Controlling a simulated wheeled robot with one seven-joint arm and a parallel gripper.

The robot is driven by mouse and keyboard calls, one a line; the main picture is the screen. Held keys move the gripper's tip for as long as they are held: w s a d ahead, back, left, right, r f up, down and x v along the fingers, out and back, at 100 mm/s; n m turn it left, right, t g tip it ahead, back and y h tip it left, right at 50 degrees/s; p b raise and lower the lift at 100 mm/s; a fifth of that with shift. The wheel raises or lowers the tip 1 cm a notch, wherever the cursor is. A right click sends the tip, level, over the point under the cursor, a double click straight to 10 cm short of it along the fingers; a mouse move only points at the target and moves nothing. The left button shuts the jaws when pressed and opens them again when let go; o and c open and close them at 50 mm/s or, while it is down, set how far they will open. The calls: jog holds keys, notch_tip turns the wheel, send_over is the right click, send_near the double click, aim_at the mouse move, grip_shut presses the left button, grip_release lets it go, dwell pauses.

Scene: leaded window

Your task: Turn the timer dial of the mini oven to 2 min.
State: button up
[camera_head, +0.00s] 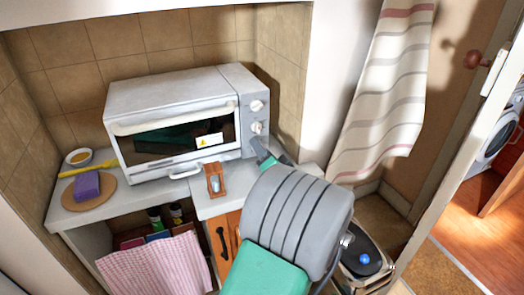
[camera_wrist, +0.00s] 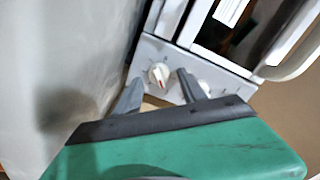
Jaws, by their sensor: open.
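The mini oven (camera_head: 185,95) stands on the counter, with a control panel on its right side. Two pale dials show in the head view: an upper dial (camera_head: 257,106) and a lower dial (camera_head: 256,127). The panel below them is partly hidden by my gripper (camera_head: 265,152). In the wrist view, my gripper (camera_wrist: 160,82) is open, its fingers pointing at the panel. A white dial with a red mark (camera_wrist: 158,74) shows between the fingertips; I cannot tell whether they touch it. The dial markings are too small to read.
A small wooden-framed hourglass (camera_head: 214,180) stands before the oven. A purple sponge (camera_head: 87,186) on a round board (camera_head: 93,200), and a small bowl (camera_head: 79,157), are at left. A striped towel (camera_head: 385,85) hangs at right. A pink checked cloth (camera_head: 155,265) hangs below the counter.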

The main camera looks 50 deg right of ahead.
jog(key=shift+s, duration=0.1)
jog(key=b+v, duration=0.1)
jog(key=v, duration=0.6)
jog(key=shift+s+a, duration=0.2)
jog(key=shift+s, duration=0.05)
